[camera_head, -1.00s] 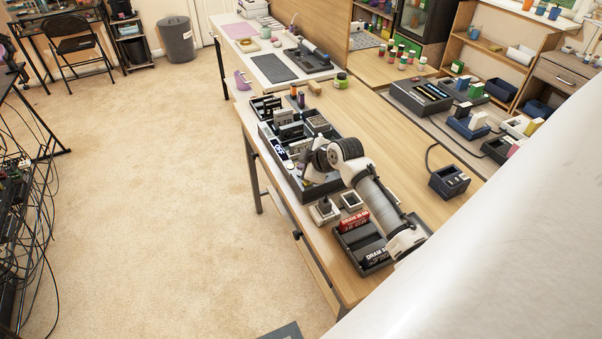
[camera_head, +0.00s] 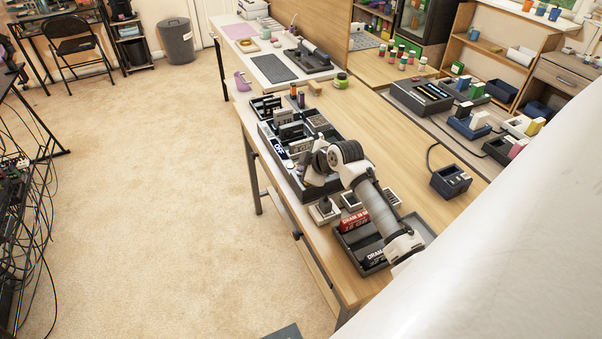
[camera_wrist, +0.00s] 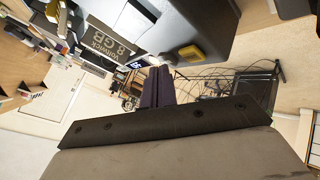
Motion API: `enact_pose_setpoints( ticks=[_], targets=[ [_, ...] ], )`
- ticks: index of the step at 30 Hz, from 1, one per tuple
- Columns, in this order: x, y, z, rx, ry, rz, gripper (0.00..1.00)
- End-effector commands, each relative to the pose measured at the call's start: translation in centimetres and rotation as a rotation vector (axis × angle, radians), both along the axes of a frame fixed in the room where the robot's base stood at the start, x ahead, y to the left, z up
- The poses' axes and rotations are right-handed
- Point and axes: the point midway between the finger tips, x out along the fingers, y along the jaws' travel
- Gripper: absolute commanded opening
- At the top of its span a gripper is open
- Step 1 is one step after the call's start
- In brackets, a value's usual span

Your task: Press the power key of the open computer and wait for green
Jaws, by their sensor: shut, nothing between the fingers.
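The open computer (camera_head: 262,133) is a dark, shallow case on the wooden bench, with cards and modules standing in it. A small lit display (camera_head: 279,152) on its left edge appears to read OFF in white. My gripper (camera_wrist: 156,90) is shut and empty, its dark fingers together in the wrist view. In the head view my gripper is over the near end of the case, its fingertips hard to make out. I see no green light on the case.
A dark tray with DRAM modules (camera_head: 354,221) and small white-framed parts (camera_head: 325,211) lie near the case. A dark corded box (camera_head: 451,181) stands to the right. A green-topped jar (camera_head: 341,80) stands behind. The bench's right middle is clear.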

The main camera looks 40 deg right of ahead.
Motion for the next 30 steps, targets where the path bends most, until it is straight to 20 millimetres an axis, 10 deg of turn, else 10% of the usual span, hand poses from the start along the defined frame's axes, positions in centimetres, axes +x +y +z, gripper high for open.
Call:
enact_pose_setpoints(
  ticks=[30],
  targets=[
    [0.0,0.0,1.2,0.000,-0.001,0.001,0.00]
  ],
)
